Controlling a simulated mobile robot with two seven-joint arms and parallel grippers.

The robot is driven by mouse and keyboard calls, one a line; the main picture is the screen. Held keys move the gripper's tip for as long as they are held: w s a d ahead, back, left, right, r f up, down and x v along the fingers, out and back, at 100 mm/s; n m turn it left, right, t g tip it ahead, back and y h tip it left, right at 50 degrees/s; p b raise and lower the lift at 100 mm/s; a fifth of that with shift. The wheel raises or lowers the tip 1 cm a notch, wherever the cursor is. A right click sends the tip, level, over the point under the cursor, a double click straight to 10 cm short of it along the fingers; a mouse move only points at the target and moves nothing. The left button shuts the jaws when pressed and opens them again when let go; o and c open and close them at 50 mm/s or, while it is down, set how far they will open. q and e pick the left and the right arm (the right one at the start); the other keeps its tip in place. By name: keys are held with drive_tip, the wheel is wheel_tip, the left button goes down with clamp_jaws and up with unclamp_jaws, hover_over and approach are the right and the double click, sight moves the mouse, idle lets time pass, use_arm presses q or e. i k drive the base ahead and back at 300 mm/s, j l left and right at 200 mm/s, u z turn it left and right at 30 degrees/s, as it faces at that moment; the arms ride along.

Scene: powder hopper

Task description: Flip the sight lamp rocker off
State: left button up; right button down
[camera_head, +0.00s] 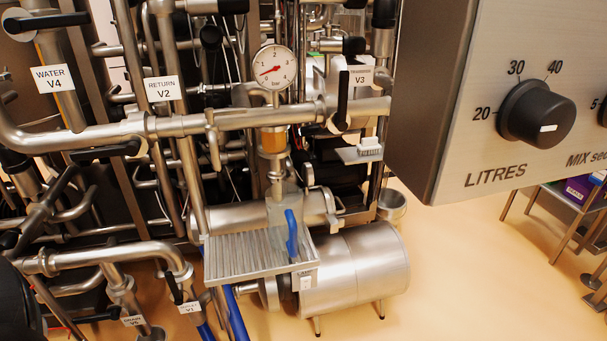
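A small white switch (306,283), which looks like the sight lamp rocker, sits on the front right corner of the ribbed metal tray (240,258). A small label, too small to read surely, is just above it. I cannot tell which way the rocker is tipped. The sight glass (273,141) on the vertical pipe above the tray shows amber. Neither of my grippers is in view.
A clear jug with a blue handle (291,234) stands on the tray. A steel motor-like cylinder (360,268) lies below. Pipes and valves crowd the left. A grey control box (425,100) with a LITRES knob (537,113) fills the upper right. Floor is open at lower right.

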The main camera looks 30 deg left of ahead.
sight(305, 282)
drive_tip(key=u, duration=1.05)
